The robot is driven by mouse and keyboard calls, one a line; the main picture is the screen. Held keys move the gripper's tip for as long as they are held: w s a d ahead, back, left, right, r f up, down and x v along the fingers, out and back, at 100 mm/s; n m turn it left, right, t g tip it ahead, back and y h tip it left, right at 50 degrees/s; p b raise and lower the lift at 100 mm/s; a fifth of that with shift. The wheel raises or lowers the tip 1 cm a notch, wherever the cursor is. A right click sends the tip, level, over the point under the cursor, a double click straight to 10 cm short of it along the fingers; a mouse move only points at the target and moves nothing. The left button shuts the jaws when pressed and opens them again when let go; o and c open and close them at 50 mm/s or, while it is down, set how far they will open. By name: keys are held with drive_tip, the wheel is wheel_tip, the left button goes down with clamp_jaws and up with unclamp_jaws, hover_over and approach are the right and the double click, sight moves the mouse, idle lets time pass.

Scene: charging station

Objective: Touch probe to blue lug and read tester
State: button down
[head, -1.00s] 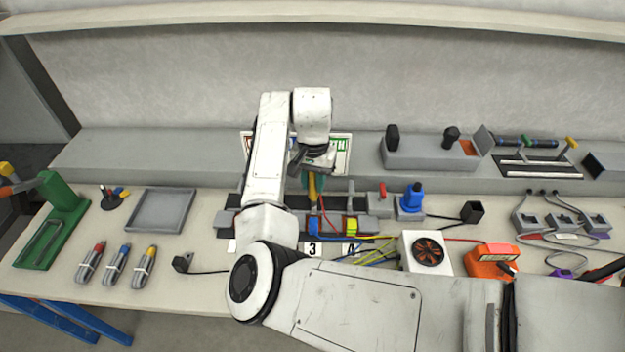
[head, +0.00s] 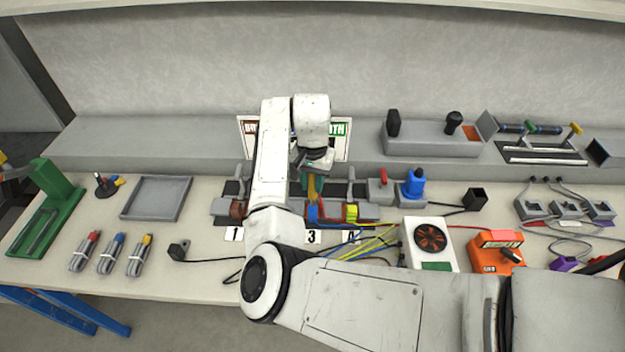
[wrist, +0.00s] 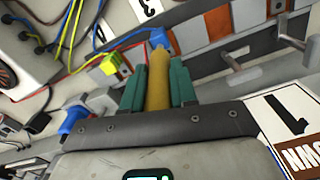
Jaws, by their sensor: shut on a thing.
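My gripper (wrist: 157,85) has green finger pads and is shut on a yellow probe (wrist: 158,80). In the head view the probe (head: 312,187) points down at the terminal row, below my wrist. The blue lug (wrist: 158,37) lies right at the probe's far end in the wrist view. It also shows in the head view (head: 312,214), just under the probe. The probe's tip is too small to see, so I cannot tell touching from a slight gap. An orange box (head: 495,254) at the right may be the tester; no reading is legible.
A yellow-green lug (head: 352,213) sits right of the blue one, and a brown one (head: 237,208) left. Loose wires (head: 372,244) and a white fan box (head: 430,262) lie in front and right. A grey tray (head: 130,207) stands left. My arm hides part of the row.

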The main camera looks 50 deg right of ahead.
drive_tip(key=shift+f, duration=0.7)
idle(1.6)
wheel_tip(320, 180, up, 4)
drive_tip(key=p, duration=0.3)
drive_tip(key=shift+f, duration=0.15)
drive_tip(key=shift+r, duration=1.2)
